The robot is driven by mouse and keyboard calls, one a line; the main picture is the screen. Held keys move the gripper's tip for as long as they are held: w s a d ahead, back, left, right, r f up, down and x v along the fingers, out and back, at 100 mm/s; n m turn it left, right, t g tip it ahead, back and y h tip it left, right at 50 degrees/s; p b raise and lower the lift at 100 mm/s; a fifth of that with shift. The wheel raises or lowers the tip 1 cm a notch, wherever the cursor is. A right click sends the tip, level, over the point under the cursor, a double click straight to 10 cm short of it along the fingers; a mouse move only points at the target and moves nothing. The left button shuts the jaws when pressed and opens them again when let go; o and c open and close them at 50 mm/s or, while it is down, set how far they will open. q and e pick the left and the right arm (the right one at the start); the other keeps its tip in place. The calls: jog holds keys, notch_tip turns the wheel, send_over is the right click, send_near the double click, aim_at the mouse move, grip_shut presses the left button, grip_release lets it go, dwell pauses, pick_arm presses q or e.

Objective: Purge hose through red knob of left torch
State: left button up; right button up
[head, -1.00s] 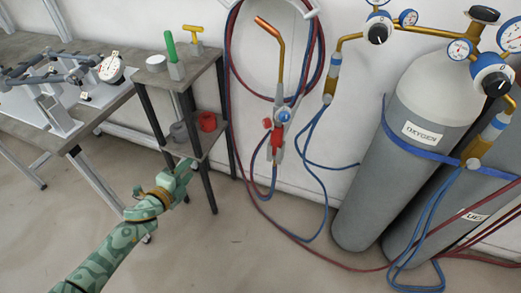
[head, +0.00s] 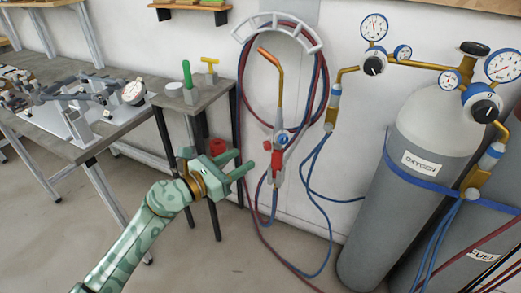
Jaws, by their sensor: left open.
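The left torch hangs upright on the wall in the head view, with a copper tip (head: 268,56) bent to the left at its top. Its small red knob (head: 267,145) sits on the left side of the body, and a blue knob (head: 283,139) sits beside it. A red body part (head: 277,158) is just below. Red and blue hoses (head: 322,88) loop behind the torch and run down to the floor. My left gripper (head: 241,163) is open and empty, its fingers pointing right toward the torch, a little left of the red knob. My right gripper is not in view.
A grey oxygen cylinder (head: 405,200) with gauges stands at the right, a fuel cylinder (head: 482,262) beside it.

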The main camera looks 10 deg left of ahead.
aim_at(265, 146)
pick_arm(q)
jog(key=b+x, duration=0.1)
jog(key=x, duration=0.5)
jog(key=shift+w+d+f, duration=0.15)
jog(key=shift+w+d, duration=0.1)
jog(key=shift+w, duration=0.1)
jog(key=shift+w+d+b, duration=0.35)
jog(key=shift+w, duration=0.05)
jog(key=c, duration=1)
